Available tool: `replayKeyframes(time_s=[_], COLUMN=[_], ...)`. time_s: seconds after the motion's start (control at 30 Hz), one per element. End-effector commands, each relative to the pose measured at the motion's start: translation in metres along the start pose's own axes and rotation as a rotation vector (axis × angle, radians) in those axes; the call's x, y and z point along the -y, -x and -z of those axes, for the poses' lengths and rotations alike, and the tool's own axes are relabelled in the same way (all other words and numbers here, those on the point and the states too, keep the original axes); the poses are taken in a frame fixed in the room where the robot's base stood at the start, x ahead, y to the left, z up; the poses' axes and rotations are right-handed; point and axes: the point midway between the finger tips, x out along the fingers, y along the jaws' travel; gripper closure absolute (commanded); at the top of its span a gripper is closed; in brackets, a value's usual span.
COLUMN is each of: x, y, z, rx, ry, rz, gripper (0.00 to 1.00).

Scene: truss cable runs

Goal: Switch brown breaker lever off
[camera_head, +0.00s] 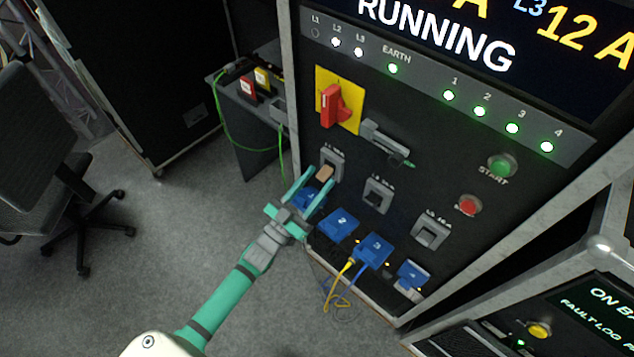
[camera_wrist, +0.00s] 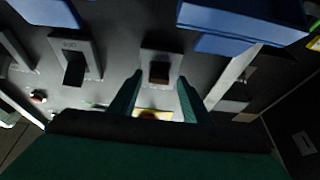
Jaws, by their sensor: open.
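The brown breaker lever (camera_head: 325,173) juts from the grey L1 breaker housing (camera_head: 334,160) on the dark panel. In the wrist view the brown lever (camera_wrist: 160,73) sits in its grey frame, straight ahead between the fingers. My gripper (camera_head: 318,178) is open, its two teal fingers on either side of the lever's line. The wrist view also shows my gripper (camera_wrist: 160,88) with a finger left and right of the breaker. I cannot tell whether either finger touches the lever. The L1 lamp (camera_head: 315,33) is dark; the L2 lamp (camera_head: 336,42) and L3 lamp (camera_head: 358,52) are lit.
The L2 breaker (camera_head: 377,195) and L3 breaker (camera_head: 430,233) are to the right. Blue sockets, including socket 2 (camera_head: 339,226) and cabled socket 3 (camera_head: 373,250), sit below. A red rotary switch (camera_head: 335,105) on a yellow plate is above. A chair (camera_head: 50,150) stands far left.

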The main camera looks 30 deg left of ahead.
Motion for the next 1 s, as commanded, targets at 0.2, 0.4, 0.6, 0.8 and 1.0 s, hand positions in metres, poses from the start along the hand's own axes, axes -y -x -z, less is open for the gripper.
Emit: replayKeyframes(time_s=[0.2,0.4,0.6,0.8,1.0], x=[-0.002,-0.003,-0.002,-0.001,-0.002], y=[-0.001,-0.002,-0.002,-0.003,-0.002], z=[-0.001,-0.001,-0.005,-0.009,-0.011], rx=[0.0,-0.001,-0.056,-0.143,-0.178], ry=[0.002,0.002,0.004,0.003,0.002], rz=[-0.005,-0.005,-0.001,-0.001,-0.003], gripper=[0.75,0.98,0.97,0.97,0.97])
